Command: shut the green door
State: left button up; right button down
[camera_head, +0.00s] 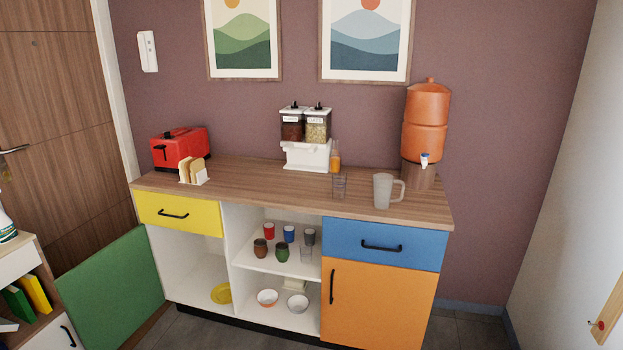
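The green door (112,291) stands wide open at the left end of the sideboard. It is swung outward to the left, with its flat face toward me and no handle visible on that face. The left compartment (185,270) under the yellow drawer is uncovered, and a yellow plate (221,293) shows inside it at the lower right. Neither of my grippers is in view.
A low white and wood shelf unit (30,285) with books stands close to the green door at the left. The orange door (375,304), blue drawer (383,246) and yellow drawer (179,213) are shut. Grey floor shows at the right.

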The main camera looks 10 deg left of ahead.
aim_at(108, 296)
jog(key=i+j+u, duration=0.15)
jog(key=i+u, duration=0.7)
jog(key=i+l+u, duration=0.15)
jog(key=i+u, duration=0.25)
jog(key=i+l+u, duration=0.4)
jog(key=i+j, duration=0.05)
jog(key=i, duration=0.05)
